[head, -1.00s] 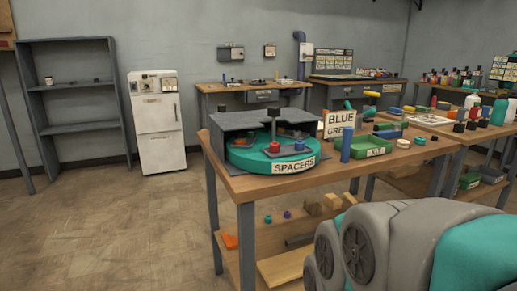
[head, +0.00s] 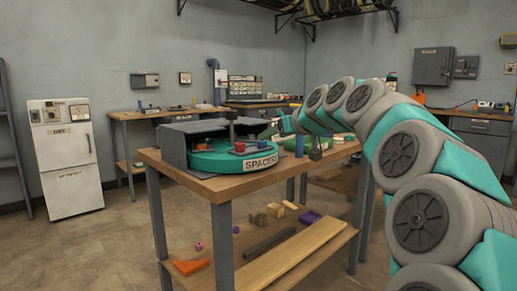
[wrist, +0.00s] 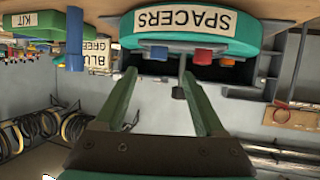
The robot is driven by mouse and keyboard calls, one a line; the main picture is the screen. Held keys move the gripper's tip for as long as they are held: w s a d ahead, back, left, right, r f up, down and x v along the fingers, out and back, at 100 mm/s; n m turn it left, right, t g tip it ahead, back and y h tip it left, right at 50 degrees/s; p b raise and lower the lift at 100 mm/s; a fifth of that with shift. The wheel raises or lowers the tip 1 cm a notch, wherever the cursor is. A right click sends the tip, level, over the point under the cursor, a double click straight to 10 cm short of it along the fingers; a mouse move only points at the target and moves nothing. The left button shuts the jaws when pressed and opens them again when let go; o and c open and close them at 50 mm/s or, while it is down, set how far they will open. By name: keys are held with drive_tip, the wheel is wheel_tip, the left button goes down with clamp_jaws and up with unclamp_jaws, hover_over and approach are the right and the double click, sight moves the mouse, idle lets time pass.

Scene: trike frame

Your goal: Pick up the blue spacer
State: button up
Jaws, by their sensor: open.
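The blue spacer (head: 262,145) stands on the teal turntable (head: 222,164) labelled SPACERS, to the right of a red spacer (head: 240,147). The wrist view is upside down; there the blue spacer (wrist: 158,53) shows small beyond my fingertips, with the red spacer (wrist: 202,56) to its right. My gripper (wrist: 158,76) is open and empty, its two green fingers pointing toward the turntable. In the head view my gripper (head: 270,130) is small and partly hidden, close to the turntable's right side.
A grey cover (head: 175,150) encloses the turntable's left and back. The wrist view also shows a BLUE/GREEN sign (wrist: 97,56) and a green KIT tray (wrist: 35,28).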

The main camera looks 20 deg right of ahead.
sight(262, 144)
drive_tip(key=shift+x, duration=3.7)
drive_tip(key=shift+d, duration=0.15)
drive_tip(key=shift+c, duration=0.3)
clamp_jaws()
